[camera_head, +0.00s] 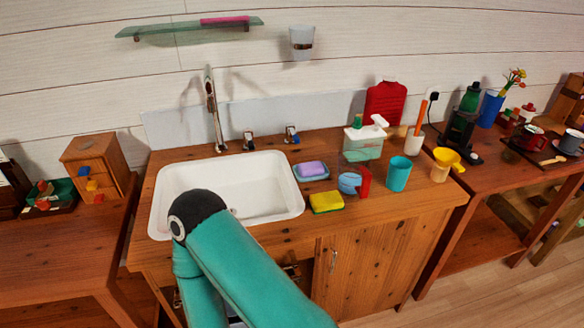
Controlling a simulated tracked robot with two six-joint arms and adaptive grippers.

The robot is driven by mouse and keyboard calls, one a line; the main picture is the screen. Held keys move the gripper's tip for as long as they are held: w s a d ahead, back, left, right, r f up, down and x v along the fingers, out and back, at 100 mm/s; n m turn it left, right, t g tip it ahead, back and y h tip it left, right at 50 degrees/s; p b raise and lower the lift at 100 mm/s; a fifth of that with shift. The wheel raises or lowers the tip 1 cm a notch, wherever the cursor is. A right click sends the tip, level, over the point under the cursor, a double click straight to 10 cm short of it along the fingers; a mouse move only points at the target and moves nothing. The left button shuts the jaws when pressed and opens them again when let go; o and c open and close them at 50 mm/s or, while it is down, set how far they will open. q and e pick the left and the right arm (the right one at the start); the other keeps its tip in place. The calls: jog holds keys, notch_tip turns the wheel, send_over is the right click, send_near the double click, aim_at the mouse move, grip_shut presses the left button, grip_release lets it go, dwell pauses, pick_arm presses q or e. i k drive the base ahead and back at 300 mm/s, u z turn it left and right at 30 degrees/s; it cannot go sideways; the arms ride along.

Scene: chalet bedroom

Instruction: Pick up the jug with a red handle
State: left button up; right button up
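A small jug with a red handle (348,183) stands on the wooden counter to the right of the white sink (276,213). Its body looks clear and blue, and its red handle is on its right side. It stands between the purple soap in a dish (312,169) and a teal cup (398,175), behind a yellow sponge (326,202). A teal arm of mine rises from the bottom edge, with its dark joint over the sink's front left. Neither of my grippers shows, and nothing holds the jug.
A white and green soap dispenser (363,139) stands behind the jug. A yellow cup (444,163) and a toothbrush holder (414,142) stand to the right. The counter front right of the sponge is clear. A glass shelf (180,29) and a white cup (302,42) are on the wall.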

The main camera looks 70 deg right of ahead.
aim_at(353, 177)
jog(key=z, duration=0.5)
jog(key=i, duration=0.15)
jog(key=u, duration=1.6)
jog(key=k, duration=1.65)
jog(key=z, duration=0.95)
jog(key=i, duration=0.4)
jog(key=z, duration=0.7)
jog(key=k, duration=0.5)
jog(key=z, duration=0.25)
